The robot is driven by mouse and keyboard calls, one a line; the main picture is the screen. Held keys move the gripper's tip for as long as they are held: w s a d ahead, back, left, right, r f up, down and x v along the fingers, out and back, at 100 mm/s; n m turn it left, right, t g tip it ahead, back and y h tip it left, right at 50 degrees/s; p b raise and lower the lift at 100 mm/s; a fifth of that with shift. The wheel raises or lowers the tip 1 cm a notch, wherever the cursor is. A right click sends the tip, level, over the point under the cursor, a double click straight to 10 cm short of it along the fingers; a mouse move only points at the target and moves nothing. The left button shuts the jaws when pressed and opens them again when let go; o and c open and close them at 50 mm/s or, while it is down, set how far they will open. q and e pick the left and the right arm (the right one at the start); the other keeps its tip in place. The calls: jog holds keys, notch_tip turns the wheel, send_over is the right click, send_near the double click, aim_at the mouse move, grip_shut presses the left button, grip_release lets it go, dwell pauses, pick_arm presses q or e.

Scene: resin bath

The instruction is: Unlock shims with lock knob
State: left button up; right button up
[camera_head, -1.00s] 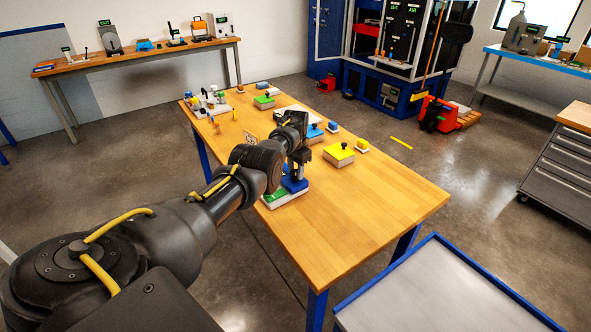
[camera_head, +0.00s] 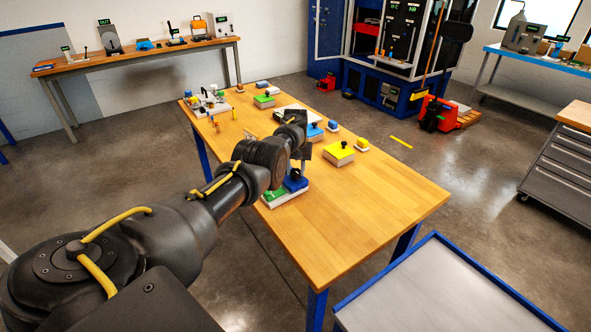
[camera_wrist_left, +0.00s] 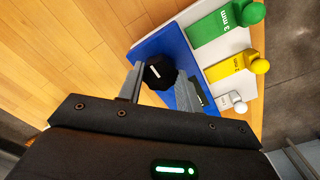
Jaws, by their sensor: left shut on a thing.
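The black lock knob (camera_wrist_left: 158,72) stands on a blue block (camera_wrist_left: 172,42) in the left wrist view. My left gripper (camera_wrist_left: 158,84) is shut on the knob, with one finger on each side. Beside the block, on a white base (camera_wrist_left: 254,40), lie the green 3 mm shim (camera_wrist_left: 220,30), the yellow 2 mm shim (camera_wrist_left: 228,68) and a pale, smaller shim (camera_wrist_left: 228,101), each with a round knob end. In the head view the blue block (camera_head: 296,184) sits under my left gripper (camera_head: 297,172) at the table's near left edge. My arm partly hides the knob there.
The wooden table (camera_head: 380,205) has free room to the right of the block. A yellow-topped block (camera_head: 339,152) with a black knob stands further back. A fixture (camera_head: 207,103) stands at the far end. A blue-rimmed metal cart (camera_head: 432,290) is at front right.

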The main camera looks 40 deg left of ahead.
aim_at(295, 171)
dwell(0.5)
pick_arm(q)
jog(key=o, duration=1)
jog(key=shift+r+p, duration=0.35)
notch_tip(295, 171, up, 10)
jog(key=p, duration=1)
